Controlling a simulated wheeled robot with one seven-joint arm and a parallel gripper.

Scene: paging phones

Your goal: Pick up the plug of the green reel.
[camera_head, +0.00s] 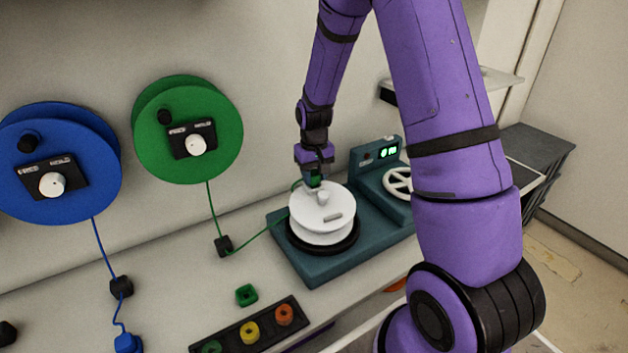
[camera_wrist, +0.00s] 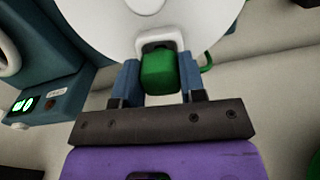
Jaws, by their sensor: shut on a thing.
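The green reel (camera_head: 160,140) hangs on the wall at the left. Its green cord (camera_head: 212,210) runs down through a black guide (camera_head: 223,245) and then right to the white drum (camera_head: 335,228) on the teal machine. The green plug (camera_wrist: 160,73) sits between my blue fingers in the wrist view, at a white socket-like rim (camera_wrist: 158,42) on the drum. Whether the plug is seated in it is unclear. My gripper (camera_head: 313,178) is shut on the plug, above the drum's back edge; it also shows in the wrist view (camera_wrist: 160,85).
A blue reel (camera_head: 60,125) with a blue plug (camera_head: 127,343) is at the far left. A green square holder (camera_head: 246,295) and a black strip (camera_head: 210,335) with coloured buttons lie in front. The teal machine (camera_head: 320,272) has a lit display (camera_head: 388,152) and a white handwheel (camera_head: 398,182).

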